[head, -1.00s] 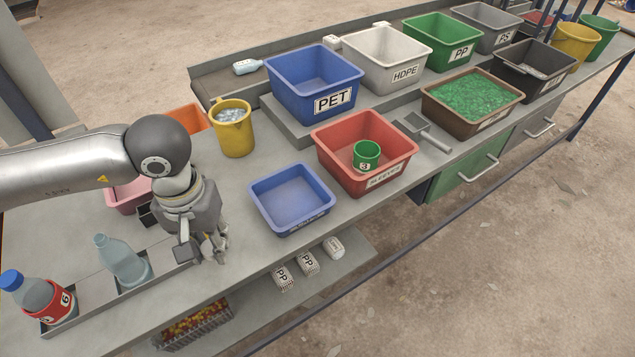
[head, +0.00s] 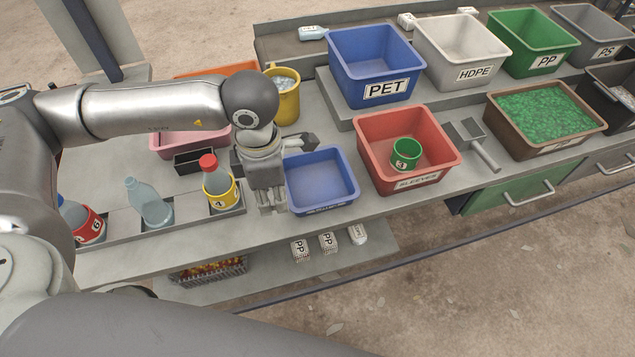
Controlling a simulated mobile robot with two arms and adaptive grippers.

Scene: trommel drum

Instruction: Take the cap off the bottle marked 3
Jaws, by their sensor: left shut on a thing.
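A green sleeve marked 3 (head: 405,153) stands in the red sleeves bin (head: 366,145), with no bottle visible in it. A clear bare bottle (head: 150,205), without a sleeve or coloured cap, stands in the middle of the rack (head: 178,227). I see no number on it. My left gripper (head: 272,208) points down between the yellow-sleeved bottle marked 4 (head: 220,192) and the blue tray (head: 322,204). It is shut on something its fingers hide. My right gripper is out of view.
Bottle 4 has a red cap and stands close to my left gripper. A red-sleeved bottle marked 6 (head: 88,226) is at the rack's left, partly hidden by my arm. A yellow jug (head: 287,105) and a black box (head: 200,162) stand behind.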

